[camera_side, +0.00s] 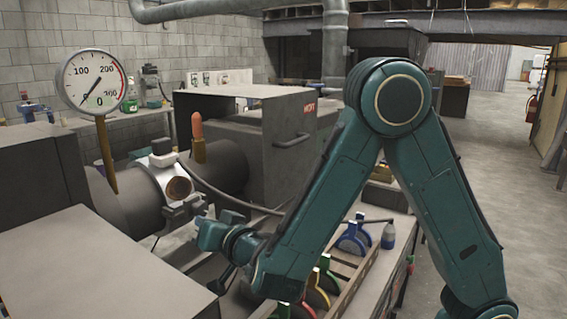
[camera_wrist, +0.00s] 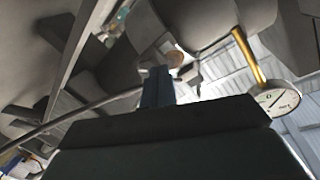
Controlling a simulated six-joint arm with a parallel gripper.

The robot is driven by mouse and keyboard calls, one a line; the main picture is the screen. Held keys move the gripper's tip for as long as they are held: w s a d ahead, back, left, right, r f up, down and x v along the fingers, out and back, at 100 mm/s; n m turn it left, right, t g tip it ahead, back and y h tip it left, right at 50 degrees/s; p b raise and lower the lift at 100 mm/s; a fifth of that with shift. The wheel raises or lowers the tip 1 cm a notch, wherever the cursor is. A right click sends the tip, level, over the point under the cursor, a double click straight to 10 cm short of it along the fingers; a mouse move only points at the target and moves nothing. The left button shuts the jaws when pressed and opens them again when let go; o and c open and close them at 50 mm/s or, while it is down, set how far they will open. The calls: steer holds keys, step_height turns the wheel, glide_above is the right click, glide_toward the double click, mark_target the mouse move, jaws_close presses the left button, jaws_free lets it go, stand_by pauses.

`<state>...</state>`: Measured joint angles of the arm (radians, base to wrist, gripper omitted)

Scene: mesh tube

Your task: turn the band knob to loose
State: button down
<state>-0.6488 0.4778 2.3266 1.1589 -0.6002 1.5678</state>
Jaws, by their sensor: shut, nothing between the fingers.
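A silver band (camera_side: 146,184) is wrapped around the dark horizontal pipe (camera_side: 115,205). A round brown-faced knob (camera_side: 179,187) sticks out from the band toward the camera. The knob also shows small in the wrist view (camera_wrist: 175,59), just beyond my fingertips. My gripper (camera_side: 180,210) is shut and empty, close below the knob. In the wrist view the fingers (camera_wrist: 157,86) point up toward the knob. I cannot tell whether they touch it. The knob's marking, if any, is too small to read.
A dial gauge (camera_side: 92,81) stands on a brass stem above the pipe. An orange-tipped post (camera_side: 197,130) and a grey box marked HOT (camera_side: 285,135) stand to the right. A cable (camera_side: 215,190) runs past the knob. A rack with coloured discs (camera_side: 318,290) lies below my arm.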

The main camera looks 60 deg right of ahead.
mark_target(199, 206)
steer(key=shift+s, duration=1.1)
steer(key=shift+r, duration=0.1)
steer(key=shift+s+d+r, duration=0.25)
steer(key=shift+d+r, duration=0.15)
steer(key=shift+r, duration=0.15)
steer(key=shift+s+d+r, duration=0.2)
steer(key=shift+d+r, duration=0.2)
steer(key=shift+r, duration=0.1)
steer(key=shift+w, duration=0.1)
steer(key=shift+w, duration=3.4)
steer(key=shift+d+f, duration=0.15)
steer(key=shift+f, duration=0.1)
steer(key=shift+a+f, duration=0.3)
steer(key=shift+f, duration=0.15)
steer(key=shift+a+r, duration=0.3)
steer(key=shift+a, duration=0.1)
